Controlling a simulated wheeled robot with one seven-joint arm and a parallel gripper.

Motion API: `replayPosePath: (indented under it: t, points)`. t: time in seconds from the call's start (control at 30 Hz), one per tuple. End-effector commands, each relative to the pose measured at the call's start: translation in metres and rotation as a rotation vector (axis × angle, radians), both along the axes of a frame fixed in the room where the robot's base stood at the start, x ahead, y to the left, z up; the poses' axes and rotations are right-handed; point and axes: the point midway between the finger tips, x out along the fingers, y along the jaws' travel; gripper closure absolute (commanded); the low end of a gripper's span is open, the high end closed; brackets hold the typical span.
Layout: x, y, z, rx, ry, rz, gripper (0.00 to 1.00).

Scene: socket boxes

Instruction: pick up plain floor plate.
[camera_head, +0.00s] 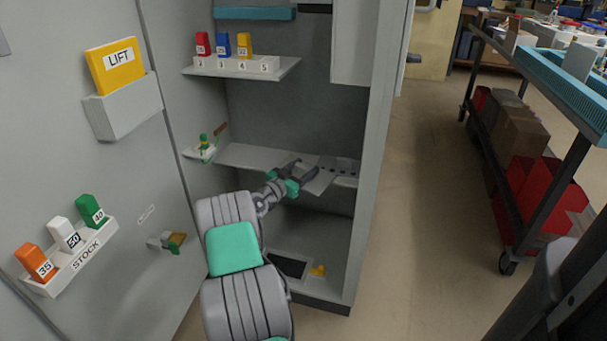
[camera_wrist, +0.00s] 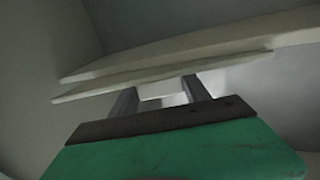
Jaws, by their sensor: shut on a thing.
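My gripper (camera_head: 306,170) reaches into the open cabinet at the height of the middle shelf. It is shut on a thin pale plate (camera_head: 321,184), which I take for the plain floor plate. In the wrist view the two fingers of my gripper (camera_wrist: 158,88) meet the nearer pale slab (camera_wrist: 95,88), the held plate, seen edge-on and tilted. The fingers hide part of it, and the exact grip is dim. A dark rectangular opening (camera_head: 289,266) shows in the cabinet floor.
The middle shelf (camera_head: 250,157) lies close beside the plate; a second pale slab (camera_wrist: 200,47) runs just beyond it. A row of dark holes (camera_head: 345,170) is at the right. A yellow piece (camera_head: 318,270) sits by the floor opening. The cabinet's right wall (camera_head: 380,150) is near.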

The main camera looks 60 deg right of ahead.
Motion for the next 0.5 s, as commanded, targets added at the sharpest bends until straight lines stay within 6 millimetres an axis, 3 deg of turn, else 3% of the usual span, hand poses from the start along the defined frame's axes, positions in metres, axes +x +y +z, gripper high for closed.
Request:
replayPosePath:
  t: [0.27,0.5]
  points:
    - [0.0,0.0001,-0.0002,0.0,0.0,0.0,1.0]
    - [0.0002,0.0,0.0017,-0.002,-0.001,0.0,1.0]
